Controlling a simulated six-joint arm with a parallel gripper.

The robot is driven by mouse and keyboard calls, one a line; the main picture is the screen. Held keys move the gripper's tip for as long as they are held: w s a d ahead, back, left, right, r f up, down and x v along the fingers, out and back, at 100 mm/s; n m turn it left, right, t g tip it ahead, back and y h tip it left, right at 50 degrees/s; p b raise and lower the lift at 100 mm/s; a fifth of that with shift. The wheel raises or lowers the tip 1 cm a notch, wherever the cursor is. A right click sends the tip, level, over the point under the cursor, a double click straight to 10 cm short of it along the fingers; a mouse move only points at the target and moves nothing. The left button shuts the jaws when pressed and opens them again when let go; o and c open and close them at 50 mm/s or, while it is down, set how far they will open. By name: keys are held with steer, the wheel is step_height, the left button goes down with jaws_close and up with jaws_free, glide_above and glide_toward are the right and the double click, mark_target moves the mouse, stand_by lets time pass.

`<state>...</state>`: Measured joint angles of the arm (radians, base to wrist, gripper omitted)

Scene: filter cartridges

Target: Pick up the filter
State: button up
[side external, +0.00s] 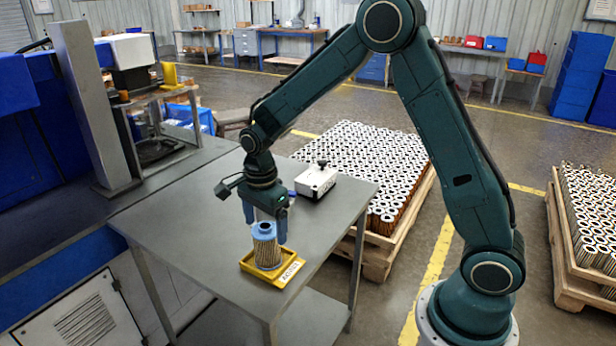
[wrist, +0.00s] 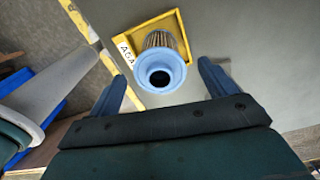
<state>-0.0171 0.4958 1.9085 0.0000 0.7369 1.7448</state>
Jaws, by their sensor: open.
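The filter (side external: 266,247) is a pleated tan cartridge with a blue top cap. It stands upright in a yellow tray (side external: 285,277) with a white label, on the grey table. In the wrist view the filter (wrist: 160,68) shows its blue ring end and dark centre hole. My gripper (side external: 265,228) is open, with its blue fingers pointing down at the top of the filter, one on each side in the side view. In the wrist view the fingers (wrist: 160,82) stand apart to the left and right of the filter's cap. I see no contact.
A white box with a dark knob (side external: 316,181) stands behind on the table (side external: 200,212). A grey post and blue machine (side external: 95,110) stand at the left. Pallets of filters (side external: 372,165) lie beyond the table. The table's left part is clear.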

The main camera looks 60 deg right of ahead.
mark_target(266, 236)
steer(key=shift+f, duration=2)
steer(key=shift+c, duration=0.2)
steer(key=c, duration=1.1)
